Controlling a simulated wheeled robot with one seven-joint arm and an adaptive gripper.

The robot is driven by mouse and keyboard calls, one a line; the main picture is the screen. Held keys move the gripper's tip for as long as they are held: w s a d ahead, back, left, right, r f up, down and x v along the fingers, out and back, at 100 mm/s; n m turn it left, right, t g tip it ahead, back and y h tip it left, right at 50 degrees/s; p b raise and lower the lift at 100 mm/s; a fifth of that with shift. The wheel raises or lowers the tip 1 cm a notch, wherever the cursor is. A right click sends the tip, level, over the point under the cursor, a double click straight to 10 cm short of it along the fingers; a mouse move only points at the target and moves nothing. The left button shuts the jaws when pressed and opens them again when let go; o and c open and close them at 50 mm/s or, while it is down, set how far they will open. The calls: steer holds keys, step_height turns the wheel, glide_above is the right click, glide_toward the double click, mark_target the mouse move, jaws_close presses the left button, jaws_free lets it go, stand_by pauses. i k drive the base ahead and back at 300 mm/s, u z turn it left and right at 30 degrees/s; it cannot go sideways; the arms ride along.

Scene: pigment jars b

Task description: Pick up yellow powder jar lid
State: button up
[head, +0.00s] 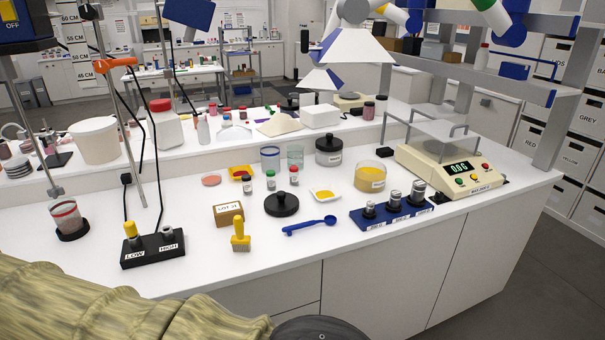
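A glass jar of yellow powder (370,180) stands on the white bench, right of centre, and looks open at the top. A round black lid with a knob (281,205) lies flat on the bench to its left, in front of the small vials. I cannot tell for certain that this lid belongs to the yellow jar. My gripper's fingers are not in view; only parts of my own body show along the bottom edge.
A blue spoon (309,225), a yellow-handled stamp (240,236) and a weight set in a blue block (392,211) lie around the lid. A weighing dish (324,195), a dark lidded jar (329,152) and a balance (452,170) stand nearby.

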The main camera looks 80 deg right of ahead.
mark_target(281, 203)
steer(key=k, duration=0.3)
steer(key=z, duration=0.75)
